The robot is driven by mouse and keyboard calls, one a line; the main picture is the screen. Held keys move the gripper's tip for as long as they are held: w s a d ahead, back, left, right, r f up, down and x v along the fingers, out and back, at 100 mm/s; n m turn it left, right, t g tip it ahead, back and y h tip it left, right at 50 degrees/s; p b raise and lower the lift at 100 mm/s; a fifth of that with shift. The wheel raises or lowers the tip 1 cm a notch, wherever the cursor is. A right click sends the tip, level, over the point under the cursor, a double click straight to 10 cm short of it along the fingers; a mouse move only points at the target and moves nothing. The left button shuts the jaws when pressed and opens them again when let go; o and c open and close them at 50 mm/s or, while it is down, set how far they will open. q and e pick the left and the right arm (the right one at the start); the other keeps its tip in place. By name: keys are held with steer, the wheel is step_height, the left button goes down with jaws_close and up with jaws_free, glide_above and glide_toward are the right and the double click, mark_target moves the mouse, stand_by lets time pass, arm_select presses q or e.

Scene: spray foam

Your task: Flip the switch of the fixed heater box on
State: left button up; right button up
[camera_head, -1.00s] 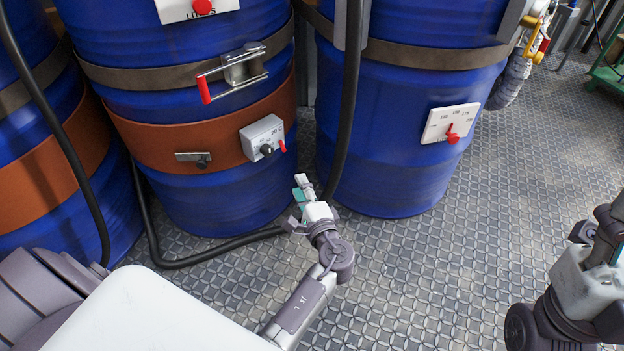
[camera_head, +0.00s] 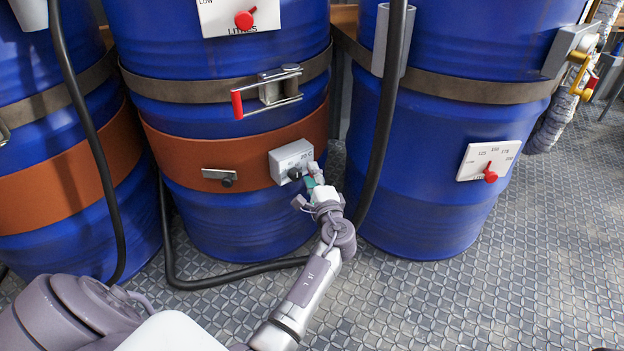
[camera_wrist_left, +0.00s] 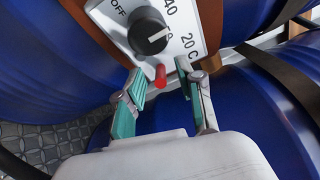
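The heater box (camera_head: 291,162) is a small grey-white box on the orange-brown band around the middle blue drum. In the left wrist view its face (camera_wrist_left: 190,22) carries a black dial knob (camera_wrist_left: 150,36) and temperature marks. A small red switch (camera_wrist_left: 160,76) sticks out at its lower edge. My left gripper (camera_head: 312,180) is at the lower right of the box and hides the switch in the head view. In the left wrist view the left gripper (camera_wrist_left: 159,76) is open, one finger on each side of the red switch. Contact cannot be told. My right gripper is not in view.
Blue drums stand side by side, the right one (camera_head: 430,190) close to my left arm. A black hose (camera_head: 383,120) hangs just right of the box. A latch with a red handle (camera_head: 266,92) is above it. The patterned floor (camera_head: 480,290) is free at lower right.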

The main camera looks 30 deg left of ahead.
arm_select(q)
steer(key=shift+w+a, duration=0.15)
jaws_close()
